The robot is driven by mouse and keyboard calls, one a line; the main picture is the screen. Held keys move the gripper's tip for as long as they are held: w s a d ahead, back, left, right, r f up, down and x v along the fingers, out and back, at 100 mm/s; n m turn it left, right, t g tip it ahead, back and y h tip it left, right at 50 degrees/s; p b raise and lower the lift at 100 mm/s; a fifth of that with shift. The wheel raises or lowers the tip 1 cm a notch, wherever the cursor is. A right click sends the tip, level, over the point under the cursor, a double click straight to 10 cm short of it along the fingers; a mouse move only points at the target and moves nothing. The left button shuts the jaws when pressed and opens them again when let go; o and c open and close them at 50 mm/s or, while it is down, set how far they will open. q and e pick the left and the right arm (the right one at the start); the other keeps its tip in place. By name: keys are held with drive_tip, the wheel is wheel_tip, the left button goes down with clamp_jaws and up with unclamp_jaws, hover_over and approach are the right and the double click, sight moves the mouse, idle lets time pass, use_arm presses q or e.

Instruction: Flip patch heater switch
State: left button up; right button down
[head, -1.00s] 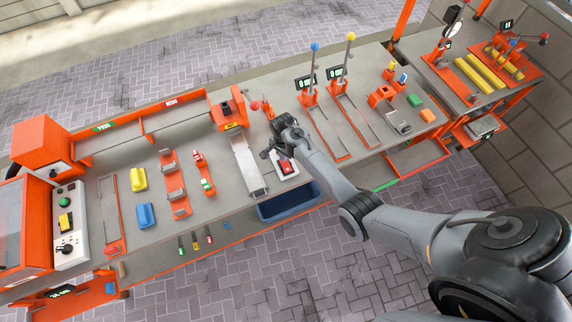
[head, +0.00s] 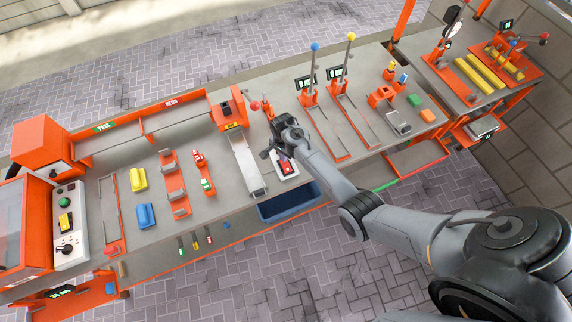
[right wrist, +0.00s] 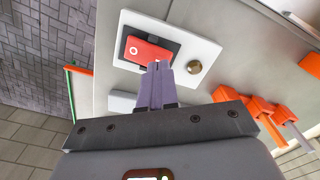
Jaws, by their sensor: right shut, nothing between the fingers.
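The patch heater switch is a red rocker (right wrist: 146,51) in a black frame on a white plate (right wrist: 180,31). The visible part of the rocker bears a white ring mark. In the head view the red rocker (head: 288,168) shows just below my right gripper (head: 277,157). In the right wrist view my right gripper (right wrist: 159,68) is shut and empty, with its fingertips over the lower right edge of the rocker. I cannot tell whether they touch it. My left gripper is in neither current view.
A brass knob (right wrist: 194,67) sits on the same plate, right of the fingertips. A grey tray (head: 247,163) lies left of the switch, and a blue bin (head: 288,206) hangs below the bench edge. Orange holders (right wrist: 262,110) stand to the right in the wrist view.

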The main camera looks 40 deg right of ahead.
drive_tip(key=shift+f, duration=0.3)
idle(0.7)
drive_tip(key=shift+f+b, duration=0.65)
drive_tip(key=shift+f, duration=0.05)
idle(0.4)
drive_tip(key=shift+r+p, duration=0.95)
drive_tip(key=shift+p, duration=0.1)
wheel_tip(320, 180, up, 5)
drive_tip(key=p, duration=0.5)
drive_tip(key=shift+r+p, duration=0.1)
drive_tip(key=shift+p, duration=0.25)
